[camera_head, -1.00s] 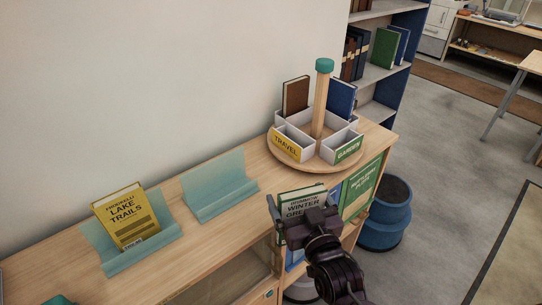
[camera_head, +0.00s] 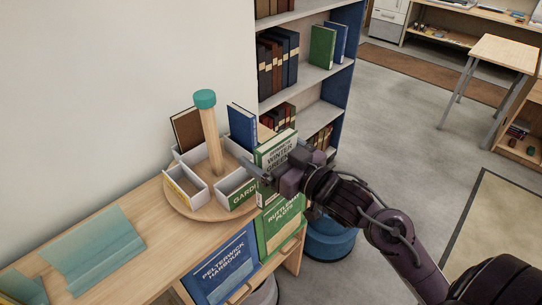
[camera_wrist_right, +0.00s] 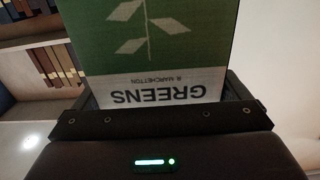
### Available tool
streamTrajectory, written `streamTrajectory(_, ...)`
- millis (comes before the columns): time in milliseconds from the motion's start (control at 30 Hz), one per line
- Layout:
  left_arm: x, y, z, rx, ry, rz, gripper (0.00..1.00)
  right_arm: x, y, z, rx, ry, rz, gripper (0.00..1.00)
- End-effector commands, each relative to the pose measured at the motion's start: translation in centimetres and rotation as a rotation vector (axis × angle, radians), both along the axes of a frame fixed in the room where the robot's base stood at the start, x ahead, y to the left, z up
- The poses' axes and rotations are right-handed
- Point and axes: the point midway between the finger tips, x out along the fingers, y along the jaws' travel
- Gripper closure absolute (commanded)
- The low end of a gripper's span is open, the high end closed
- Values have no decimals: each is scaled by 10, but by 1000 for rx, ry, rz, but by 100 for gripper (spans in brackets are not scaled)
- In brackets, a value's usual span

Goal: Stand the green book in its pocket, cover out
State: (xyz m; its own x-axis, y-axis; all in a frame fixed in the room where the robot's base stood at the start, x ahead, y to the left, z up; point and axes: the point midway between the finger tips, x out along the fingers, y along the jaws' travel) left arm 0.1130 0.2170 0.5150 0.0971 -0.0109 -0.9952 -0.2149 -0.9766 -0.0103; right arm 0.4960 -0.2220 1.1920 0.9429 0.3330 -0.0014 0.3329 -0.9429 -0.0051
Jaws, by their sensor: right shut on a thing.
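The green book (camera_head: 272,152), with a white title band reading "Winter Greens", is held upright by my right gripper (camera_head: 275,173). The right wrist view shows its cover (camera_wrist_right: 165,75) close up, title upside down in that view, between the jaws. The round wooden carousel (camera_head: 185,209) stands on the cabinet top with white pockets around a teal-topped post. Its green-labelled "Garden" pocket (camera_head: 237,188) faces front right and looks empty. The book is just right of and above this pocket; whether they touch cannot be told. My left gripper is out of view.
A brown book (camera_head: 187,128) and a blue book (camera_head: 240,124) stand in rear pockets. The yellow-labelled pocket (camera_head: 178,190) looks empty. Large blue (camera_head: 222,268) and green (camera_head: 280,225) covers face out on the cabinet front. A bookshelf (camera_head: 305,75) stands behind, a blue bin (camera_head: 330,243) at right.

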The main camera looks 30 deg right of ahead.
Motion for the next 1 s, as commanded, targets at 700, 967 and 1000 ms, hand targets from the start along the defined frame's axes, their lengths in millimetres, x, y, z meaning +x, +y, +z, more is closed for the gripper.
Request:
streamTrajectory(700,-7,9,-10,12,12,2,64,46,16,0,2,-6,-1,35)
streamTrajectory(967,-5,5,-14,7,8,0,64,66,23,-2,3,-5,0,35)
streamTrajectory(1000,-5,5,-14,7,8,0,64,69,24,-2,3,-5,-1,35)
